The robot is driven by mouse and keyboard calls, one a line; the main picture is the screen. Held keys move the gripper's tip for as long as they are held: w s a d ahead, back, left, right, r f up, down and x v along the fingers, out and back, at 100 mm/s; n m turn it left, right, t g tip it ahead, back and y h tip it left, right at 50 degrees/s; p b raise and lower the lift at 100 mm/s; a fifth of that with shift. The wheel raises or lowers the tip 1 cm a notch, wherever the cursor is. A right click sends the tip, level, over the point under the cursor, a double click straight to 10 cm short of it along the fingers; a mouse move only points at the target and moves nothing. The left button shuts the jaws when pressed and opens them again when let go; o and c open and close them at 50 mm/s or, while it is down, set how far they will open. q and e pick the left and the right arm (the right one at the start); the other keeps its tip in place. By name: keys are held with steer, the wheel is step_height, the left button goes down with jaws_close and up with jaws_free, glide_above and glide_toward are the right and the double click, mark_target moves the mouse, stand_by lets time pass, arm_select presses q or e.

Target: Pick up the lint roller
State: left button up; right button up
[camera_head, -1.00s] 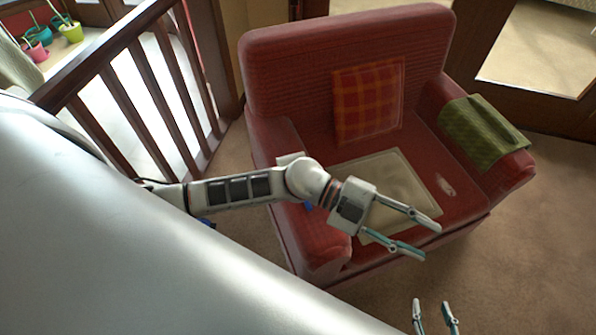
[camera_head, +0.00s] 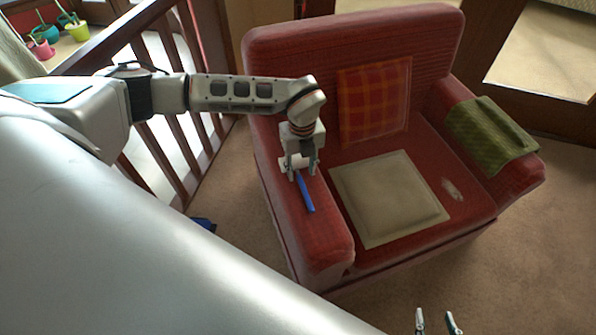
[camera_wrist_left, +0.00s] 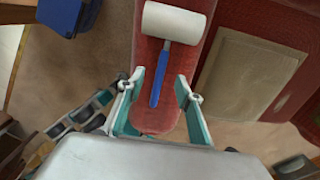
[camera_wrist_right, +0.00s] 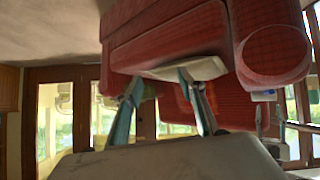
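The lint roller (camera_head: 306,194) lies on the left armrest of the red armchair. In the left wrist view its white roll (camera_wrist_left: 174,22) is at the top and its blue handle (camera_wrist_left: 160,79) points down toward my gripper. My left gripper (camera_head: 302,175) is open over the armrest, and partly hides the roll in the head view. In the left wrist view its fingers stand on either side of the handle, with visible gaps; whether they are level with it is unclear. My right gripper (camera_head: 437,320) is open and empty at the bottom edge of the head view.
The armchair (camera_head: 345,45) holds a plaid cushion (camera_head: 374,100), a beige seat pad (camera_head: 390,198) and a green cloth (camera_head: 492,135) on its right armrest. A wooden railing (camera_head: 165,110) stands to the left. A blue object (camera_wrist_left: 67,14) is on the floor beside the chair.

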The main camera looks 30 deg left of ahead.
mark_target(302, 181)
arm_select(q)
step_height(302, 181, down, 6)
steer(key=shift+w+r+b, duration=0.15)
steer(key=shift+r+b, duration=0.1)
steer(key=shift+b, duration=0.3)
jaws_close()
